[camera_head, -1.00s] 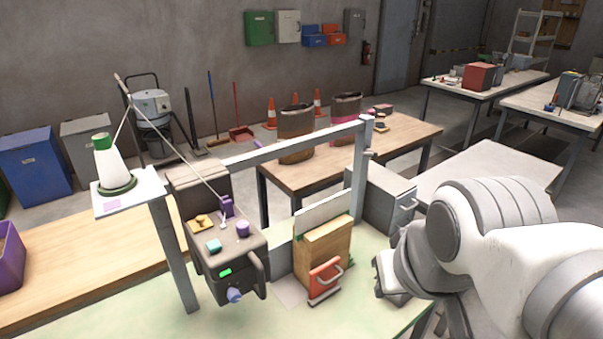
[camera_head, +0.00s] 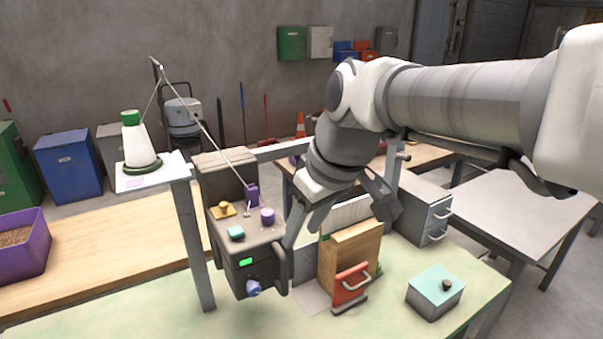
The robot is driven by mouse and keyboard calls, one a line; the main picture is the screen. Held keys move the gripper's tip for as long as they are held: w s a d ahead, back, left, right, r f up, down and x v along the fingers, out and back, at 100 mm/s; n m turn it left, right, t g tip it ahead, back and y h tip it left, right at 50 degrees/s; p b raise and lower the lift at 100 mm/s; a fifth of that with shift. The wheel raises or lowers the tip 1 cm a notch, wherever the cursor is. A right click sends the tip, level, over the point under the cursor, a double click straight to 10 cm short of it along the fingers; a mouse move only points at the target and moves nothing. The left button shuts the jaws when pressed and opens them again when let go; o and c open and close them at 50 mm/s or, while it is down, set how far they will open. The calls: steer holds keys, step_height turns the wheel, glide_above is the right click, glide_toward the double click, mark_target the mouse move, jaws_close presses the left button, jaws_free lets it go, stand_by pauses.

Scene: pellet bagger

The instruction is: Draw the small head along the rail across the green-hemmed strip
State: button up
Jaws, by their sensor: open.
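The small head (camera_head: 246,258), a dark grey-brown box with a green lit display, knobs and a side handle (camera_head: 281,268), hangs at the left part of the grey rail (camera_head: 266,153). A thread runs to it from a white cone (camera_head: 134,143) on a small shelf. To its right a pale strip (camera_head: 345,214) stands up from a wooden block (camera_head: 347,256); green shows at the block's edges. My gripper (camera_head: 345,205) is open and empty, pointing down above and in front of the strip, right of the head. It hides part of the rail and strip.
A red-handled clamp (camera_head: 351,284) sits at the block's front. A teal-topped box (camera_head: 435,291) stands on the bench (camera_head: 395,300) at right, with a grey drawer unit (camera_head: 424,208) behind. A purple bin (camera_head: 22,245) stands far left.

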steer(key=b+x, duration=0.1)
steer(key=x, duration=1.6)
steer(key=shift+w+a+f, duration=0.1)
jaws_close()
stand_by(0.8)
